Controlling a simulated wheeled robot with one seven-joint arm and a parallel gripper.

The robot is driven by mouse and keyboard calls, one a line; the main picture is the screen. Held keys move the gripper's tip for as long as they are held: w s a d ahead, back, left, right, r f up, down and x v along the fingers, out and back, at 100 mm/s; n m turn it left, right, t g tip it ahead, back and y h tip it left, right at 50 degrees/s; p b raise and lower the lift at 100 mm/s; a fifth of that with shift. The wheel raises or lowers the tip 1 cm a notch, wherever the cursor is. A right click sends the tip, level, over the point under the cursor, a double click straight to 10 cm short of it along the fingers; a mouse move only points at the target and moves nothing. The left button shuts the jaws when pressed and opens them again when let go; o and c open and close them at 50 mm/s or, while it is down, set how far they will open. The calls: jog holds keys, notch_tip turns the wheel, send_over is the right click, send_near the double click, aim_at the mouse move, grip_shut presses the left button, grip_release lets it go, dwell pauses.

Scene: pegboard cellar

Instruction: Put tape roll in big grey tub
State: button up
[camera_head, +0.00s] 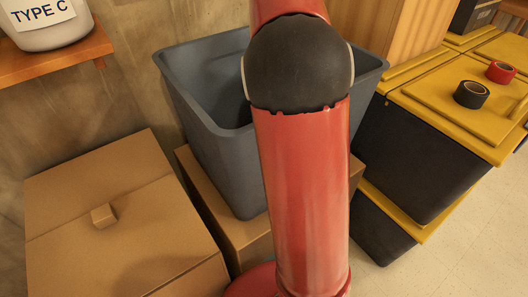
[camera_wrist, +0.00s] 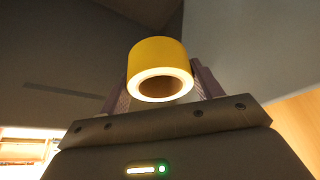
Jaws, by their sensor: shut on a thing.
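A yellow tape roll (camera_wrist: 158,55) sits between the fingers of my gripper (camera_wrist: 161,82) in the wrist view. The gripper is shut on it, and the roll's open end with its dark hole faces the camera. The big grey tub (camera_head: 192,130) stands in the middle of the head view, and my red arm covers much of its middle and right side. My gripper and the roll are hidden behind the arm in the head view. Dark grey surfaces lie behind the roll in the wrist view; I cannot tell for certain whether they are the tub's walls.
The tub rests on a cardboard box (camera_head: 205,205). A larger closed carton (camera_head: 120,220) stands at left, below a wooden shelf (camera_head: 50,60) with a white "TYPE C" container (camera_head: 45,30). At right, black crates with yellow lids (camera_head: 430,95) carry black (camera_head: 471,94) and red (camera_head: 500,72) rolls.

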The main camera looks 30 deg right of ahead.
notch_tip(320, 180, down, 25)
jog(key=b, duration=0.2)
jog(key=shift+a+f+b, duration=0.1)
jog(key=shift+f+b, duration=0.1)
jog(key=shift+b, duration=0.2)
jog(key=shift+f, duration=0.15)
jog(key=o, duration=1)
jog(key=p+v, duration=0.1)
jog(key=v, duration=1.1)
jog(key=shift+r, duration=0.2)
jog(key=shift+s, duration=0.15)
